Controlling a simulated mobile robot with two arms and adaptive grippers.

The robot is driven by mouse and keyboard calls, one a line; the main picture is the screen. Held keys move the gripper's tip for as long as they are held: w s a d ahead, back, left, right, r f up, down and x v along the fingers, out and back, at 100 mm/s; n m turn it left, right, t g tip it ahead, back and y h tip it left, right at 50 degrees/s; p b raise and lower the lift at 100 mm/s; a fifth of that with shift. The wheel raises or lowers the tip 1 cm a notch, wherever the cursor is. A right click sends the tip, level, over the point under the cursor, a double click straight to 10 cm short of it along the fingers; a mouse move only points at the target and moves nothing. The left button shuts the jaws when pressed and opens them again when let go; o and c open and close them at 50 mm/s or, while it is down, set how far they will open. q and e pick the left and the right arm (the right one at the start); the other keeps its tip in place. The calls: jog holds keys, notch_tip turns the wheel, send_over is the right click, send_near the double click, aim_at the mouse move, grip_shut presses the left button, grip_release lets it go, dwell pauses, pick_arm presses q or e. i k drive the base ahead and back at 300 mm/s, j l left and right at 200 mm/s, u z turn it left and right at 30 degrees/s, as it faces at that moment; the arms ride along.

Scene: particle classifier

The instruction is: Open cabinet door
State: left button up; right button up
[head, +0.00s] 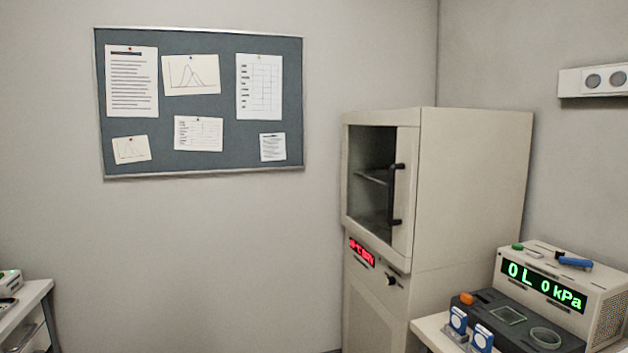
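A tall beige cabinet (470,180) stands against the back wall, right of the picture's middle. Its upper door (402,225) has a dark glass window (370,205) with a shelf visible behind it. The door looks shut. A black vertical bar handle (393,195) is on the door's right side. Below the door is a red lit display (362,252) and a small black knob or latch (391,280). Neither of my grippers is in the head view.
At the lower right, a table (432,335) bears a device with a green display (543,287) and small blue-and-white parts (458,320). Another table (28,302) edge shows at the lower left. A notice board (228,100) hangs on the wall. The space between the tables looks clear.

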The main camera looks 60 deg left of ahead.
aim_at(399, 253)
jog(key=u, duration=1.55)
